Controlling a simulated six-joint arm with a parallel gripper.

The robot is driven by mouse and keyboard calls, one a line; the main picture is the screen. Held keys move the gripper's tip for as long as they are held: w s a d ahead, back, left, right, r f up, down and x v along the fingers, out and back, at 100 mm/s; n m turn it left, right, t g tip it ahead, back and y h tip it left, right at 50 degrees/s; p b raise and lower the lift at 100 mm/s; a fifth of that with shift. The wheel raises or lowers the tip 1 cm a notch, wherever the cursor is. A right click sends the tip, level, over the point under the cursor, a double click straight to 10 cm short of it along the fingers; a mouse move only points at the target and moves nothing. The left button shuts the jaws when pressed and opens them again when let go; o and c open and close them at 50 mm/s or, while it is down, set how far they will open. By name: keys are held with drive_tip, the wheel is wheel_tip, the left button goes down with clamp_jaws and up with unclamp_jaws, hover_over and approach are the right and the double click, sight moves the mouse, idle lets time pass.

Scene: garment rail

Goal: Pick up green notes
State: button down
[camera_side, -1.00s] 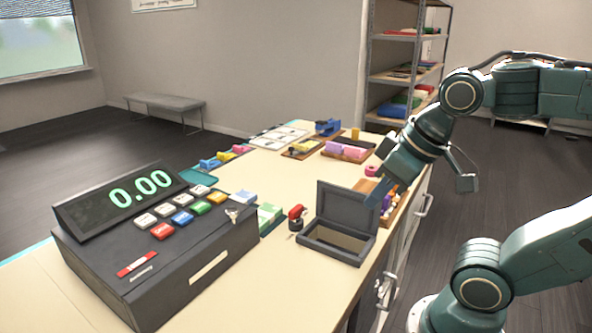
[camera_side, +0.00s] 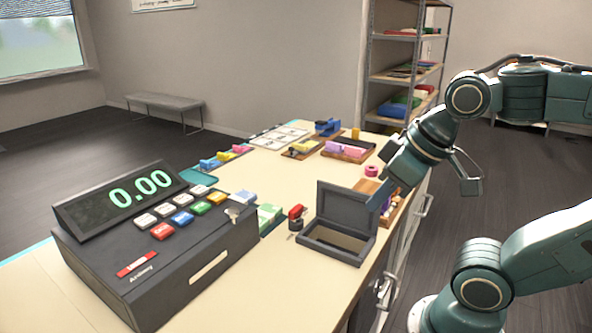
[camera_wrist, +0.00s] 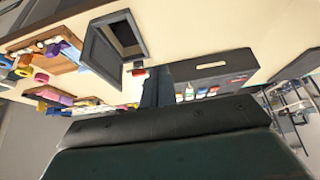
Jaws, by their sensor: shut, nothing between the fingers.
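The green notes (camera_side: 269,214) look like a small pale green and white stack on the counter, just right of the cash register. My gripper (camera_side: 384,204) is shut and empty behind the open dark box, to the right of the notes and well apart from them. Its tips are partly hidden by the box lid. In the wrist view the dark fingers (camera_wrist: 157,88) show closed together above the counter. I cannot make out the green notes there.
The open box (camera_side: 336,243) stands between my gripper and the notes. A red and black stamp-like item (camera_side: 296,214) sits beside the notes. The cash register (camera_side: 160,255) fills the left. Trays of stationery (camera_side: 347,151) stand farther back. The counter's middle is mostly clear.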

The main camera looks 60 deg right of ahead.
drive_tip(key=c, duration=2.2)
unclamp_jaws()
drive_tip(key=shift+c, duration=2.4)
unclamp_jaws()
drive_tip(key=w+d+r+m+g, duration=0.1)
drive_tip(key=w+r+m+g, duration=0.1)
drive_tip(key=w+m, duration=0.45)
drive_tip(key=w+d+r+m+g, duration=0.1)
drive_tip(key=w+d+m, duration=0.15)
drive_tip(key=w, duration=0.75)
drive_tip(key=w+d+f+m+g, duration=0.1)
drive_tip(key=w+d+f+m, duration=0.1)
drive_tip(key=w+f+m, duration=0.2)
drive_tip(key=w+d+f+m+g, duration=0.1)
drive_tip(key=w+f+m, duration=0.3)
drive_tip(key=w, duration=0.7)
drive_tip(key=shift+d+g, duration=0.3)
drive_tip(key=shift+d, duration=0.4)
